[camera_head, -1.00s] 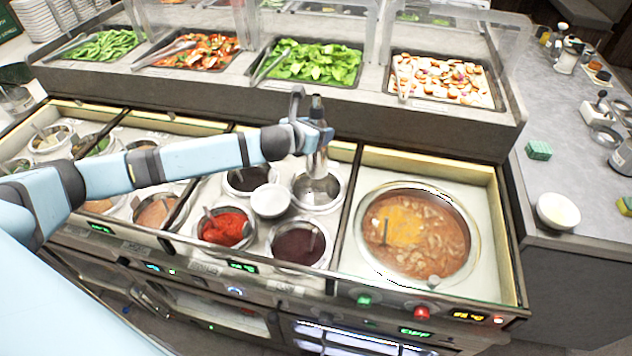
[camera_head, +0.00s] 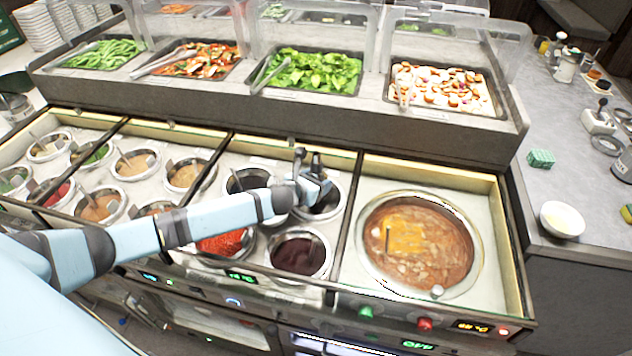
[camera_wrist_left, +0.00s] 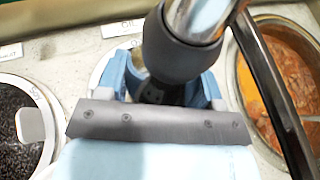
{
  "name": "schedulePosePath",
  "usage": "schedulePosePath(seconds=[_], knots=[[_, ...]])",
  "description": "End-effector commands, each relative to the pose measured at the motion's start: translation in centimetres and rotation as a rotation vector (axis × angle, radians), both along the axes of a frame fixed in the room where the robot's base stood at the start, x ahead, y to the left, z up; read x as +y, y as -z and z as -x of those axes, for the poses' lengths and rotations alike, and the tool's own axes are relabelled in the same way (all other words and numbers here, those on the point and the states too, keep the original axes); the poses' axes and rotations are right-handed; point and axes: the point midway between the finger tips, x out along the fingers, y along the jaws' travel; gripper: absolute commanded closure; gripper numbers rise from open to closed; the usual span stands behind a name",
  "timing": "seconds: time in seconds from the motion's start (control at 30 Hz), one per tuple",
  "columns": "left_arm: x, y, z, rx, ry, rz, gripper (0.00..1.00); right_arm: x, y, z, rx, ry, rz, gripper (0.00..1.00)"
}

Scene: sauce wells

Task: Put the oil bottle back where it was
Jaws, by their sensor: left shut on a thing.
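My left gripper (camera_head: 318,182) is shut on the oil bottle, whose dark top (camera_head: 317,160) shows between the fingers in the head view. The bottle is low at the back-right round well (camera_head: 337,205) of the sauce section. Its lower part is hidden, so I cannot tell whether it touches the well's bottom. In the left wrist view, a shiny metal and dark grey bottle top (camera_wrist_left: 182,48) rises between the blue fingers (camera_wrist_left: 165,85). My right gripper is not in view.
A red sauce well (camera_head: 222,243) and a dark sauce well (camera_head: 298,255) lie in front. A large soup pot (camera_head: 455,283) stands to the right. Behind rises the raised counter (camera_head: 330,115) with food trays and clear guards.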

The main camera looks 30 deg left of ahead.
Motion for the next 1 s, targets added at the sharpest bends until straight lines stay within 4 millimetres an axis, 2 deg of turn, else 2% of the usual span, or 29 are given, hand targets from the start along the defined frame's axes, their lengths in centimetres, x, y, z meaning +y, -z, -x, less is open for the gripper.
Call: schedulePosePath(seconds=[0.3,0.33,0.4,0.43,0.77,0.87,1.0], knots=[[0.0,0.2,-0.1,-0.001,0.0,-0.001,0.85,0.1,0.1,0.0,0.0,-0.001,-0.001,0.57],[0.0,0.2,0.0,-0.001,0.001,-0.002,0.35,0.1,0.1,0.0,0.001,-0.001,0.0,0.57],[0.0,0.2,0.0,-0.001,0.0,-0.001,0.19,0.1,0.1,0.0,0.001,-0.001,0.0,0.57],[0.0,0.2,0.0,-0.001,0.0,-0.001,0.14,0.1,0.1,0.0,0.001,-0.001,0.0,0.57],[0.0,-0.3,0.0,-0.002,0.001,0.001,0.14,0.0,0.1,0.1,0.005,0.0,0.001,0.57],[0.2,-0.6,1.1,0.0,0.002,-0.002,0.14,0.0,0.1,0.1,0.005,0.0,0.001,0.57],[0.6,-1.7,3.6,-0.001,0.003,-0.004,0.14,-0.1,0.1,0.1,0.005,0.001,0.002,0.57]])
